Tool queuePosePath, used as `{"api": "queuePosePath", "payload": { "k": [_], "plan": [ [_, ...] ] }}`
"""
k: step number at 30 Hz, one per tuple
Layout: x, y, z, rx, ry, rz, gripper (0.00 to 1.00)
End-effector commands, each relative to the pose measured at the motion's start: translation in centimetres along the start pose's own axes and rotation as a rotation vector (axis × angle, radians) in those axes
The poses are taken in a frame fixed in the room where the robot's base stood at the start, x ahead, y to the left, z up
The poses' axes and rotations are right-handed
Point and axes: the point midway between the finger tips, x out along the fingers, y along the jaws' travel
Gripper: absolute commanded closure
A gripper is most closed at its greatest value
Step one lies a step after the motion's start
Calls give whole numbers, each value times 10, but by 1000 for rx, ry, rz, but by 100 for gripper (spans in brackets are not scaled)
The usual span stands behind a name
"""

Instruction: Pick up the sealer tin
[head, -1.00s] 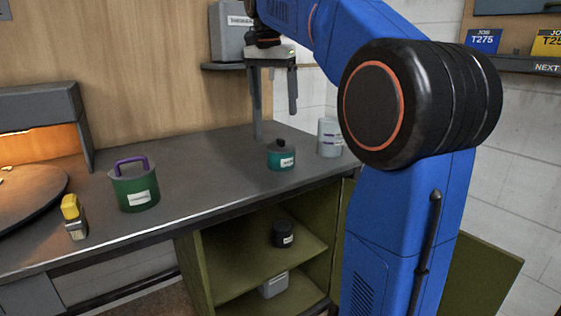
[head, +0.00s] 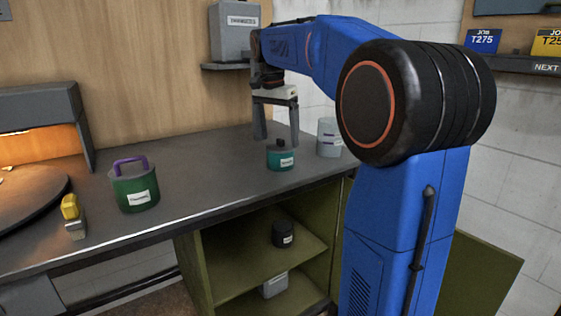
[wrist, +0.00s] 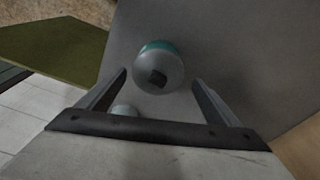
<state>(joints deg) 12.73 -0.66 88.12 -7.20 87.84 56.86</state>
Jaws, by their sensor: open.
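A small teal tin (head: 281,160) with a grey lid, black knob and white label stands upright on the bench; its label is too small to read for certain. My gripper (head: 276,136) points down just above it, open and empty. In the wrist view the teal tin (wrist: 160,58) shows from above, a little beyond the fingertips and roughly centred between the fingers. A larger green tin (head: 134,192) with a purple handle and white label stands further left. I cannot tell from the labels which tin is the sealer.
A pale grey canister (head: 329,137) with purple marks stands close right of the teal tin. A yellow-topped item (head: 72,215) stands at the left near a round turntable (head: 30,205). A dark tin (head: 283,234) sits on the shelf below. The bench (head: 215,175) between the tins is clear.

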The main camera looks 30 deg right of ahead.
Motion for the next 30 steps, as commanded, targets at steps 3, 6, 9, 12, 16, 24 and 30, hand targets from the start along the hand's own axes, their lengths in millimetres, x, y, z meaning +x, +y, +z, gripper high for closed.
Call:
{"api": "queuePosePath", "payload": {
  "k": [3,6,9,12,16,24,30],
  "plan": [
    [6,0,0,0,0,0,15],
    [12,1,1,0,-1,1,15],
    [25,3,2,0,-2,2,15],
    [40,5,3,0,-2,2,15],
    [53,4,2,-1,-1,1,15],
    [58,4,2,-1,0,0,15],
    [57,4,2,-1,0,0,51]
  ]
}}
